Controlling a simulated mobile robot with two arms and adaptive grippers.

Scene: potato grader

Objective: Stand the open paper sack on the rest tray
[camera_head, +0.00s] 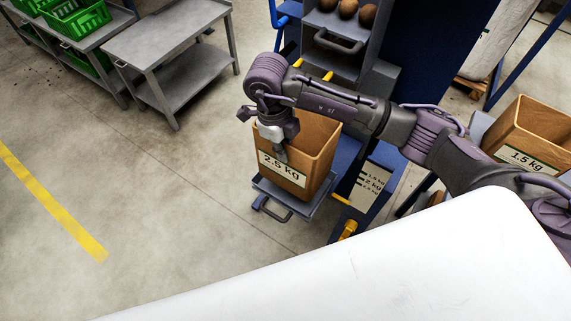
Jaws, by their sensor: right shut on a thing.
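The open brown paper sack (318,165), labelled "2.5 kg", is upright at the rest tray (320,204), below the blue grader. Its base is over the tray and looks down on it, but I cannot tell for sure whether it touches. My right gripper (281,150) reaches down at the sack's near left rim and is shut on that wall. My wrist and forearm hide part of the sack's far rim and opening. My left gripper is not in view.
Another sack (529,128), labelled "1.5 kg", stands at the right. The grader (378,80) holds several potatoes (348,9) above. A weight-marked plate (372,187) is right of the tray. A grey table (165,45) and green crates (78,18) stand back left. The left floor is clear.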

